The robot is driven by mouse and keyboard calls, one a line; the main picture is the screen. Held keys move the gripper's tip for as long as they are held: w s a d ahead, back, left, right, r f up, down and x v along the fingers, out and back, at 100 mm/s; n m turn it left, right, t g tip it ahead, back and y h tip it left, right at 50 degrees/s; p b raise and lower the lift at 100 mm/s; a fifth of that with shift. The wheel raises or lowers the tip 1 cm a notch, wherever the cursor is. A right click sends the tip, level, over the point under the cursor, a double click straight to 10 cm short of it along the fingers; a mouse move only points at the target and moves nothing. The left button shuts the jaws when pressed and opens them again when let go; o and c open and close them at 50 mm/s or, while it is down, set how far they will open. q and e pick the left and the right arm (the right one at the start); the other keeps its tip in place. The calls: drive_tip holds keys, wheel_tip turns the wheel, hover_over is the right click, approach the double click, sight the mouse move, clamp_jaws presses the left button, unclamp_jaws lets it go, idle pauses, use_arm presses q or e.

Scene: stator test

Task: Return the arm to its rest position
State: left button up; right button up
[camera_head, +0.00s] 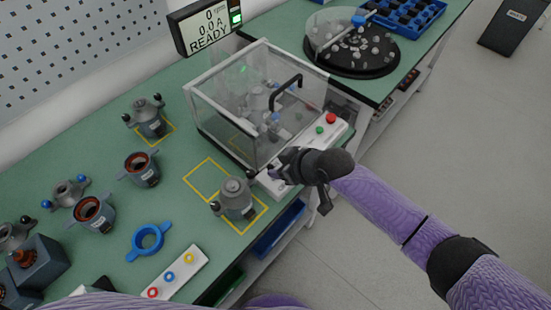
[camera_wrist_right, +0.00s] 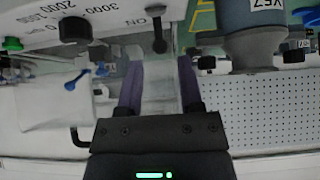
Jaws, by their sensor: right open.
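My right arm, in a purple sleeve, reaches in from the right in the head view. Its right gripper (camera_head: 280,172) is beside the front edge of the test station's white control panel (camera_head: 310,148), near a stator housing (camera_head: 237,200). In the right wrist view its two fingers (camera_wrist_right: 160,88) stand apart with nothing gripped between them. The panel with its black knobs and switch (camera_wrist_right: 75,30) is close ahead of them. A grey housing (camera_wrist_right: 250,35) is to the right there. My left gripper is not in view.
A clear-walled test enclosure (camera_head: 225,105) with a black handle stands behind the panel. The display (camera_head: 207,27) reads READY. Several housings, a blue ring (camera_head: 147,241) and a button strip (camera_head: 175,274) occupy the green bench.

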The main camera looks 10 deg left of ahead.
drive_tip(key=p+v, duration=0.2)
drive_tip(key=v, duration=0.1)
drive_tip(key=shift+a+r, duration=0.1)
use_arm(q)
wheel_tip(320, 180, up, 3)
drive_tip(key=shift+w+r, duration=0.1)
